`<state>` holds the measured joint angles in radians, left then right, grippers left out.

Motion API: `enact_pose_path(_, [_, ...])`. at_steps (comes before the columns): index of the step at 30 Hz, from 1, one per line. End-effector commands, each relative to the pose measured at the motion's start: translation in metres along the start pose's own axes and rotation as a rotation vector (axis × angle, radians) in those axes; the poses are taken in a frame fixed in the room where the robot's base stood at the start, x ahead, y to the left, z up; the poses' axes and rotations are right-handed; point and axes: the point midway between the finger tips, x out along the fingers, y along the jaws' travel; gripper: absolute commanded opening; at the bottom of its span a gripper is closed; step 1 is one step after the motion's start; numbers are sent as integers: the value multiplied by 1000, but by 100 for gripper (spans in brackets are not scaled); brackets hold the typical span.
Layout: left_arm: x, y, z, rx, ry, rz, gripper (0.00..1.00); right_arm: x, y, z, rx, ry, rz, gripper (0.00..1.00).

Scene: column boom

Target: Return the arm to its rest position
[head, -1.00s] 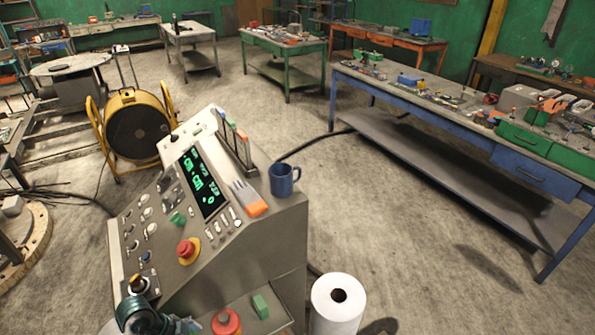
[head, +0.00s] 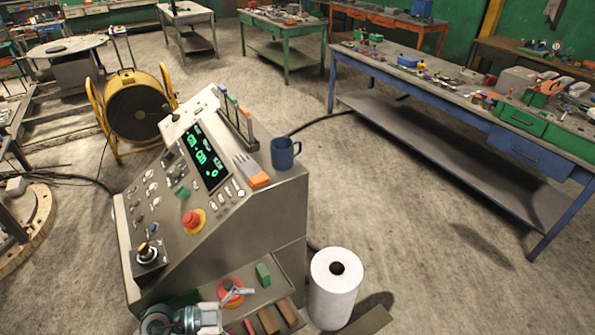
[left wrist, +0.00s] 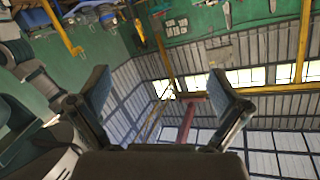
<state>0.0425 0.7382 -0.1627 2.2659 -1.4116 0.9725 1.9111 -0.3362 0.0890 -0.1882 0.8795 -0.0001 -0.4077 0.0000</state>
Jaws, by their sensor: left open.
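My left gripper (left wrist: 160,95) shows in the left wrist view with its two fingers spread wide and nothing between them. It points toward the ceiling beams and the green wall. In the head view my teal and grey left arm comes in at the bottom edge, in front of the grey control console (head: 275,210). The gripper itself is not clear there. A small grey forked shape lies over a red round item (head: 232,290) on the console's low shelf; I cannot tell what it is. My right gripper is not in view.
A white paper roll (head: 335,285) stands beside the console. A blue workbench (head: 420,122) is at right. Open floor lies between.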

Motion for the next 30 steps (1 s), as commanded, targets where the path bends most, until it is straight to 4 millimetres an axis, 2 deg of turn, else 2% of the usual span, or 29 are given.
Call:
enact_pose_path(2, [5,-15,-28,20,163,-150,100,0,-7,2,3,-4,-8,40])
enact_pose_path(4, [-1,-37,-50,25,294,-346,100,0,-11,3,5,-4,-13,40])
enact_pose_path(6, [-18,-63,-58,0,374,-584,100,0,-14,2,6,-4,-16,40])
enact_pose_path(7, [-28,-73,-56,-22,387,-689,100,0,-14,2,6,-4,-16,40])
enact_pose_path(8, [-38,-82,-50,-49,385,-793,100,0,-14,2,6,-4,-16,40])
enact_pose_path(10, [-65,-97,-26,-136,332,-1024,100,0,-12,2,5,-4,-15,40])
enact_pose_path(11, [-75,-99,-10,-184,287,-1113,100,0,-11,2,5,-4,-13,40])
enact_pose_path(13, [-97,-94,34,-314,136,-1286,100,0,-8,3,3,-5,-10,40])
enact_pose_path(14, [-104,-87,54,-377,55,-1341,100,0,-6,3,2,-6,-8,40])
enact_pose_path(16, [-114,-59,103,-534,-166,-1417,100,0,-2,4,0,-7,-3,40])
enact_pose_path(18, [-115,-20,143,-679,-385,-1414,100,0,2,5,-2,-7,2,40])
enact_pose_path(21, [-108,35,178,-838,-634,-1325,100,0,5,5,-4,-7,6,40])
enact_pose_path(25, [-95,97,199,-982,-857,-1156,100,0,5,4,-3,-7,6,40])
enact_pose_path(30, [-79,167,202,-1109,-1048,-904,100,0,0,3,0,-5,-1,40])
